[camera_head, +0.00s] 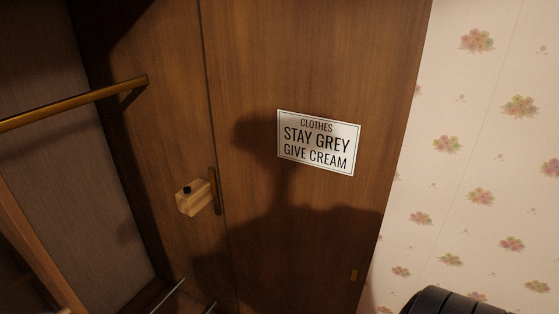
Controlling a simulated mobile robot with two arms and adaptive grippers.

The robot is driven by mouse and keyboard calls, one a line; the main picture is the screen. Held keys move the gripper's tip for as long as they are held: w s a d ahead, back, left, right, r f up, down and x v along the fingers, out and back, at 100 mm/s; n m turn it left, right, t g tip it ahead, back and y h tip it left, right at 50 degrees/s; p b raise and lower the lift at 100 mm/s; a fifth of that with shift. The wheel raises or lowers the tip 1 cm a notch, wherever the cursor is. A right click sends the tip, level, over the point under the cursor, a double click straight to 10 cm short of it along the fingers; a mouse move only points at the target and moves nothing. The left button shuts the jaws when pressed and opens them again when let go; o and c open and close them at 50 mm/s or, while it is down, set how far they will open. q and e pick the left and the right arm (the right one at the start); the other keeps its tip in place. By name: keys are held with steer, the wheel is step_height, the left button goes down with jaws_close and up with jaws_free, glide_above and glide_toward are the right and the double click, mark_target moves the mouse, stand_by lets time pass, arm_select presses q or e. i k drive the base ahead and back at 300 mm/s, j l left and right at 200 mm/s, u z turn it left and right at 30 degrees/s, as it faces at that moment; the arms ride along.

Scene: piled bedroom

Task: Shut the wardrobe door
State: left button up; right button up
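The wardrobe is brown wood, and its interior (45,70) stands open at the left in the head view. A wide wooden panel (310,60), apparently the door, fills the middle. It bears a white sign (318,142) reading "CLOTHES STAY GREY GIVE CREAM". A dark upright seam runs along the panel's left side. Beside this seam is a slim upright handle (214,191). A pale wooden block (194,197) with a small black top is just left of the handle. I cannot tell how far the door is swung. Neither gripper shows.
A brass-coloured rail (75,104) crosses the open interior at the left. A slanting wooden piece (38,248) is at the lower left. Floral wallpaper (480,150) covers the wall at right. A black ribbed part, perhaps mine, shows at the bottom right. Shadows fall across the panel.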

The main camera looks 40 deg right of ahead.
mark_target(312, 100)
steer(key=z, duration=1.55)
